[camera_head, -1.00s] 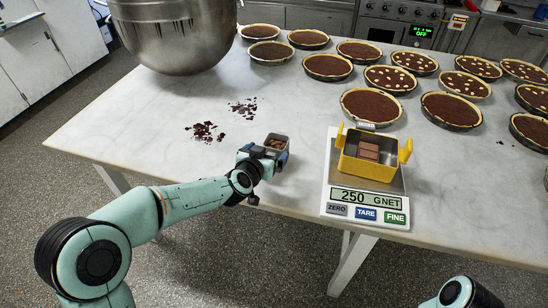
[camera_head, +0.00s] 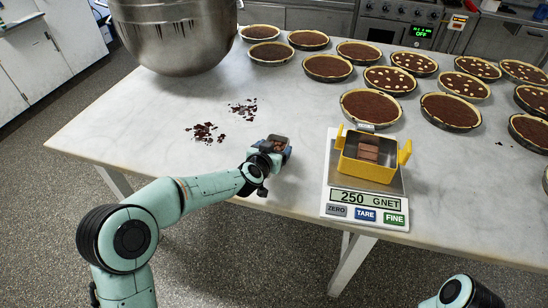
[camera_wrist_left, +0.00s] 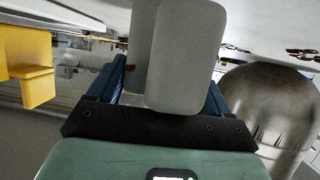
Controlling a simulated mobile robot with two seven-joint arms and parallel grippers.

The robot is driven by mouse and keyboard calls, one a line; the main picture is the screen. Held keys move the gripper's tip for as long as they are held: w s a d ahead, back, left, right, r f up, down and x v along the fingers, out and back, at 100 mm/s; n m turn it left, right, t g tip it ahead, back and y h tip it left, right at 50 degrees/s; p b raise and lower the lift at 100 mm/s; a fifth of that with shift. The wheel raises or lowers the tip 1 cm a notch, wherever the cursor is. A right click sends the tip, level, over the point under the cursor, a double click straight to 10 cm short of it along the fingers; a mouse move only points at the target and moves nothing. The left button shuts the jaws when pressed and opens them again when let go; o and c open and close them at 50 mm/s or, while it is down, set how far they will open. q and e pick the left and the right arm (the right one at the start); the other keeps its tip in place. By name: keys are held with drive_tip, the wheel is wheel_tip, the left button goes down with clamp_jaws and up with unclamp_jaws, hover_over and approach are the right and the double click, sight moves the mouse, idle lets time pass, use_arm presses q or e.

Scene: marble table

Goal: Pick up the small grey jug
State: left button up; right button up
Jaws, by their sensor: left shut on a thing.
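The small grey jug (camera_head: 278,137) is in the jaws of my left gripper (camera_head: 275,149), near the front edge of the table, left of the scale. Brown pieces show in its open top. My left gripper is shut on it. In the left wrist view the jug's smooth grey side (camera_wrist_left: 187,55) fills the space between the dark blue fingers (camera_wrist_left: 165,100). The jug's lower part is hidden behind the gripper in the head view, and I cannot tell whether it touches the table. My right gripper is not in view.
A scale (camera_head: 352,193) reading 250 carries a yellow container (camera_head: 366,171) with brown blocks. Chocolate crumbs (camera_head: 205,132) lie left of the gripper. A large metal bowl (camera_head: 175,38) stands at the back left. Several tarts (camera_head: 371,106) fill the back and right. Marble (camera_head: 290,100) between is clear.

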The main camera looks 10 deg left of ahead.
use_arm(q)
drive_tip(key=shift+r, duration=0.2)
wheel_tip(320, 180, up, 20)
drive_tip(key=p, duration=1.1)
drive_tip(key=shift+f, duration=0.15)
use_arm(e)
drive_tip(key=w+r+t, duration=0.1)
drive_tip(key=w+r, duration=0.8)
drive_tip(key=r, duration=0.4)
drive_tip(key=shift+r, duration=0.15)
use_arm(q)
drive_tip(key=o, duration=0.4)
drive_tip(key=shift+c, duration=0.8)
